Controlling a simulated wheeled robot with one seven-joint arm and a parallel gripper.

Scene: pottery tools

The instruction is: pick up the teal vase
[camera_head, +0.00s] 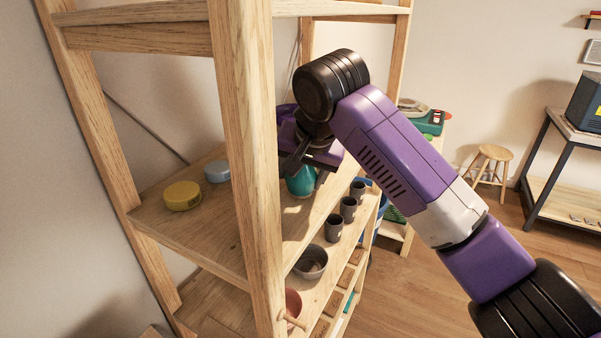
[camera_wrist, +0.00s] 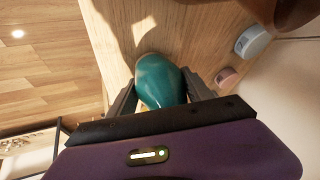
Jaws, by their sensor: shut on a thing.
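The teal vase (camera_head: 301,182) is on the upper wooden shelf, below my gripper (camera_head: 305,165) in the head view, partly hidden by the gripper and arm. In the wrist view the glossy teal vase (camera_wrist: 160,82) sits between the two dark fingers of my gripper (camera_wrist: 162,95). The fingers are shut on its sides. I cannot tell whether its base touches the shelf.
A wooden post (camera_head: 249,150) stands in front of the shelf. A yellow round pot (camera_head: 182,196) and a blue-grey one (camera_head: 217,171) sit to the left. Dark cups (camera_head: 348,208) and a grey bowl (camera_head: 311,262) stand on a lower shelf.

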